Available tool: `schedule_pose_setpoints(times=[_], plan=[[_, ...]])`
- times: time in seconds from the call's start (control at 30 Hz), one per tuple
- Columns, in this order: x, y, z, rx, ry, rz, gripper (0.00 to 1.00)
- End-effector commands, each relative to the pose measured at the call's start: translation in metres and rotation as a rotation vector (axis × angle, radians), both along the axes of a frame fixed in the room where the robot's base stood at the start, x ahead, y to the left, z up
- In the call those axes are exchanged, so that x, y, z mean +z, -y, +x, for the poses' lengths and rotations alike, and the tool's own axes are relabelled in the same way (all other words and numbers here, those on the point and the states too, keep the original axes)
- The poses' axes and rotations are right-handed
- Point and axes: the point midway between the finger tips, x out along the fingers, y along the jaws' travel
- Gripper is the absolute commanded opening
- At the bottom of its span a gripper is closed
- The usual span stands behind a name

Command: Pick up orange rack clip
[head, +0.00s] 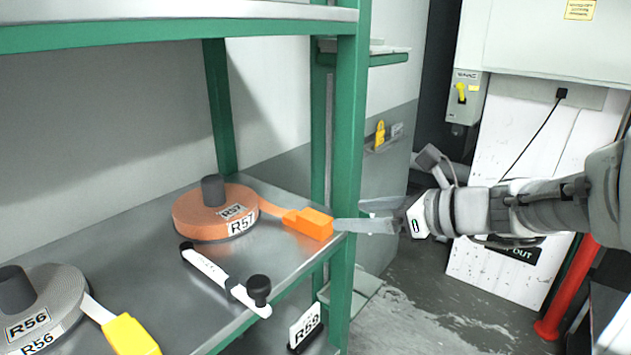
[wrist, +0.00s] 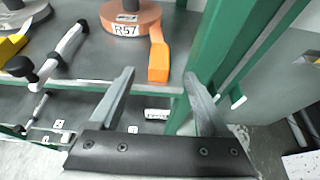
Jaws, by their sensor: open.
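The orange rack clip (head: 308,223) lies at the end of the orange strap from the orange webbing roll (head: 214,222) labelled R57, near the shelf's front edge by the green post. It also shows in the wrist view (wrist: 159,61), ahead of my fingers and between their lines. My gripper (head: 350,226) is open and empty. Its fingertips are close to the clip's right side in the head view, by the green post. In the wrist view my gripper (wrist: 160,78) has one finger on each side of a clear gap, and the right finger is close to the post.
The green post (head: 348,130) stands close by my fingers. A white bar with black knobs (head: 212,271) lies in front of the orange roll. A grey roll (head: 45,305) labelled R56 with a yellow clip (head: 130,336) is at left. The upper shelf (head: 170,30) hangs above.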

Motion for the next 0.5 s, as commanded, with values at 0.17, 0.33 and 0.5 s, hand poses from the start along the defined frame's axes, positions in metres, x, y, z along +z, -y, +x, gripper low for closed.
schedule_pose_setpoints(times=[0.17, 0.33, 0.5], plan=[[-0.015, -0.029, 0.022, 0.003, -0.004, 0.001, 0.8], [-0.024, -0.045, 0.035, 0.002, -0.001, 0.0, 0.8], [-0.027, -0.052, 0.04, 0.002, 0.0, -0.001, 0.8]])
